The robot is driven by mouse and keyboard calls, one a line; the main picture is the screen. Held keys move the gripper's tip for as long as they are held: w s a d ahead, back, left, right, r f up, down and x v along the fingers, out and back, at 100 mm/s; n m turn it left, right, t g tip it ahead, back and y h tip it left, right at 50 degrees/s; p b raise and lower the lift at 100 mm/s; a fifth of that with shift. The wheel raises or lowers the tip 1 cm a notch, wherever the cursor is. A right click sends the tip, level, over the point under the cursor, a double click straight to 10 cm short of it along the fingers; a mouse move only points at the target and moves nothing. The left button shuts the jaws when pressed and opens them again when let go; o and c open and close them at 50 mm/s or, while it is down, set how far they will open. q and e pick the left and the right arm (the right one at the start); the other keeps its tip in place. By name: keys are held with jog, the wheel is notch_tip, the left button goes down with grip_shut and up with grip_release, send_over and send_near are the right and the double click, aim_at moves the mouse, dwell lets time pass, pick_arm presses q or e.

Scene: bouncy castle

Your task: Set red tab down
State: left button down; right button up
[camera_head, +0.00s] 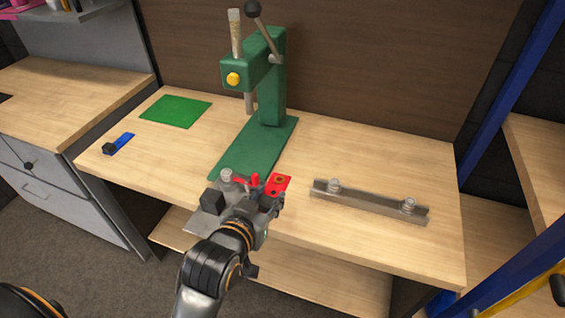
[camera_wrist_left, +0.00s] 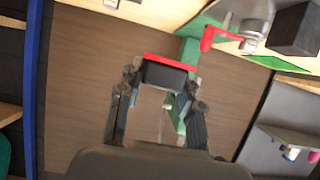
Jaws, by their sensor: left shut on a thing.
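The red tab (camera_head: 279,182) is a small flat red plate. In the wrist view its red edge (camera_wrist_left: 170,57) tops a black block (camera_wrist_left: 164,75) between my fingertips. My left gripper (camera_head: 264,203) is shut on it over the front middle of the workbench (camera_head: 335,246); it also shows in the left wrist view (camera_wrist_left: 161,92). I cannot tell whether the tab touches anything. Just left of the gripper is a clamp fixture with a red lever (camera_head: 240,181), a silver cylinder (camera_head: 226,175) and a black block (camera_head: 211,200), partly hidden by my arm. My right gripper is not in view.
A green press (camera_head: 270,85) stands behind the gripper on its green base (camera_head: 252,150). A grey rail (camera_head: 370,202) with two knobs lies to the right. A green mat (camera_head: 175,111) and a blue tab (camera_head: 124,139) lie at the left. Bare wood shows between them.

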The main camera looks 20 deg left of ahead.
aim_at(273, 187)
pick_arm(q)
jog(key=x, duration=0.4)
jog(key=shift+w+a+f+p, duration=0.1)
jog(key=shift+w+a+p, duration=0.15)
jog(key=shift+a+p, duration=0.05)
jog(key=x, duration=0.4)
jog(key=shift+a+f, duration=0.15)
jog(key=shift+a, duration=0.1)
jog(key=w+f, duration=0.4)
jog(key=f, duration=0.1)
jog(key=shift+w, duration=0.35)
jog(key=shift+w+f, duration=0.35)
jog(key=shift+f, duration=0.15)
notch_tip(273, 187, down, 3)
jog(key=shift+w+f, duration=0.1)
jog(key=shift+w, duration=0.05)
jog(key=shift+f, duration=0.3)
jog(key=c, duration=0.9)
grip_release()
jog(key=shift+o, duration=0.2)
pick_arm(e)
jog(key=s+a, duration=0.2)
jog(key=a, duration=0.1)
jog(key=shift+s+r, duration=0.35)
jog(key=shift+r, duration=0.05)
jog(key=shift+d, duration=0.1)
